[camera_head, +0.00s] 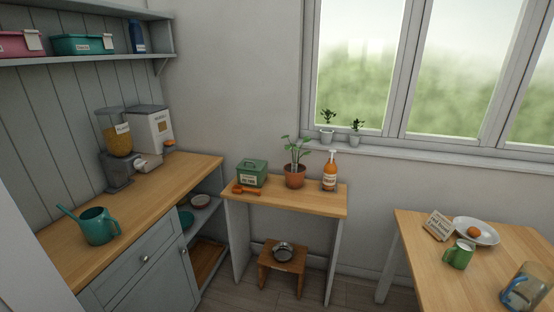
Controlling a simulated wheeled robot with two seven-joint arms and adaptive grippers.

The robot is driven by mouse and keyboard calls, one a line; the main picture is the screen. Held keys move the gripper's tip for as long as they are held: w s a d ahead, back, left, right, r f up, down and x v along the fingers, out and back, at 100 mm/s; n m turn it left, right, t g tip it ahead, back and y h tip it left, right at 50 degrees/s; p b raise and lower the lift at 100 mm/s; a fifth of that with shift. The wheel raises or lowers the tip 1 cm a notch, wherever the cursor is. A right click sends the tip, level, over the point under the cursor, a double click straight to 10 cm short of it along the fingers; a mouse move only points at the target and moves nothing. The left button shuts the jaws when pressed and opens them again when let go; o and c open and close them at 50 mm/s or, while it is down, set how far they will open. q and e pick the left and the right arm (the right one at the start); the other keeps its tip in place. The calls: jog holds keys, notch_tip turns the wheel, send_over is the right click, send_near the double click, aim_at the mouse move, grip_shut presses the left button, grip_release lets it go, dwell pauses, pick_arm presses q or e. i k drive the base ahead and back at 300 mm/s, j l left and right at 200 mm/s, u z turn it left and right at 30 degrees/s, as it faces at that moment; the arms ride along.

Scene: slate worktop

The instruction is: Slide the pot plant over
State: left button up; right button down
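A pot plant (295,177) with several green leaves stands upright in a terracotta pot on a narrow wooden side table (283,201) against the wall. An orange pump bottle (329,176) stands just to its right. A green lidded box (252,174) with a white label stands to its left. Two smaller plants in grey pots, one on the left (326,137) and one on the right (354,139), stand on the windowsill behind. Neither of my grippers shows in the head view, and nothing touches the pot plant.
A small orange tool (245,190) lies before the green box. A wooden stool (280,263) with a metal bowl stands under the side table. A wooden counter (150,210) with a teal watering can (98,226) is left; another table (420,230) with crockery is right.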

aim_at(294, 172)
jog(key=i+l+u, duration=0.2)
jog(key=i+u, duration=0.15)
jog(key=i+l+u, duration=0.6)
jog(key=l, duration=0.3)
jog(key=i+l+u, duration=0.1)
jog(key=l, duration=0.2)
jog(key=i, duration=0.05)
